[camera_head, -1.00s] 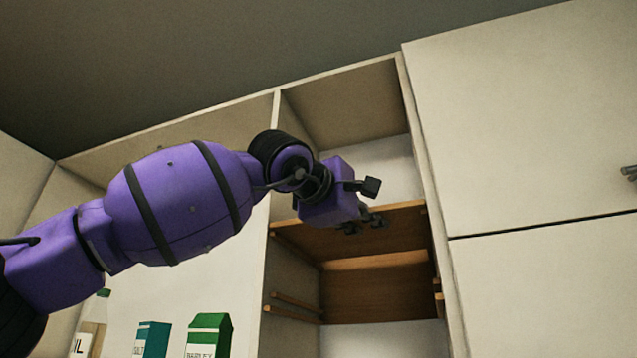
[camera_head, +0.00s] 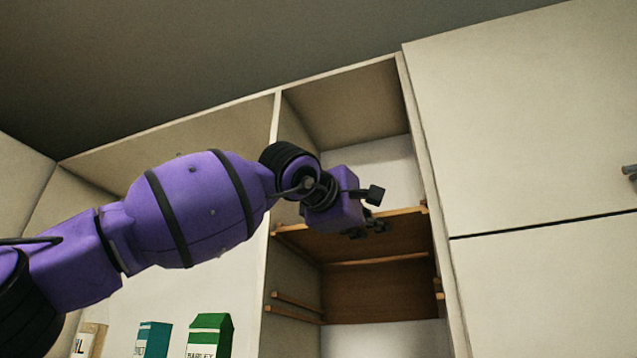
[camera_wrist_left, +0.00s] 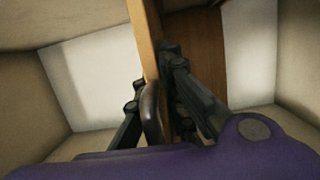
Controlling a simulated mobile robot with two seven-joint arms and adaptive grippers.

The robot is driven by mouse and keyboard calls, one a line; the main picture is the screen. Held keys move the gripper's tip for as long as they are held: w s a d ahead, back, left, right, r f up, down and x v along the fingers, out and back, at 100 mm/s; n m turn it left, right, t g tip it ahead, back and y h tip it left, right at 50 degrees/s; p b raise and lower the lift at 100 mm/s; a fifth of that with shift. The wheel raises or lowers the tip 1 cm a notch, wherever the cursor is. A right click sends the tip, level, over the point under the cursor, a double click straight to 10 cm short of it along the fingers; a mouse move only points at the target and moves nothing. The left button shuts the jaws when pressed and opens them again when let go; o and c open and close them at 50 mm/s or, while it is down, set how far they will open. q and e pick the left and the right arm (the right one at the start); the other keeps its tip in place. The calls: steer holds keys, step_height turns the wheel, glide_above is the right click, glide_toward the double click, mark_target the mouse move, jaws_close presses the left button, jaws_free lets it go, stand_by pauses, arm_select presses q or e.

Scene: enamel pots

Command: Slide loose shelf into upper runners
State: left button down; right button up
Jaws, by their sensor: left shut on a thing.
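The loose shelf (camera_head: 340,247), a brown wooden board with a paler front edge, lies roughly level across the tall open compartment, at the height of the upper runners (camera_head: 424,208). My left gripper (camera_head: 372,213) is shut on its front edge, one finger above and one below. In the left wrist view the gripper (camera_wrist_left: 153,85) straddles the pale edge of the shelf (camera_wrist_left: 148,28). A dark rounded piece lies between the fingers; I cannot tell what it is. My arm hides part of the left front edge. My right gripper is not in view.
Lower runners (camera_head: 298,303) stick out from the compartment's left wall. A brown panel (camera_head: 375,292) shows behind and below the shelf. Closed doors (camera_head: 530,130) stand on the right. A green carton (camera_head: 210,337) and a teal carton (camera_head: 153,340) stand at lower left.

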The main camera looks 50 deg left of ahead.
arm_select(q)
steer(key=shift+r, duration=0.1)
steer(key=shift+w+a, duration=0.5)
steer(key=shift+w, duration=0.4)
steer(key=c, duration=1.8)
jaws_free()
steer(key=shift+o, duration=0.2)
steer(key=v, duration=1.2)
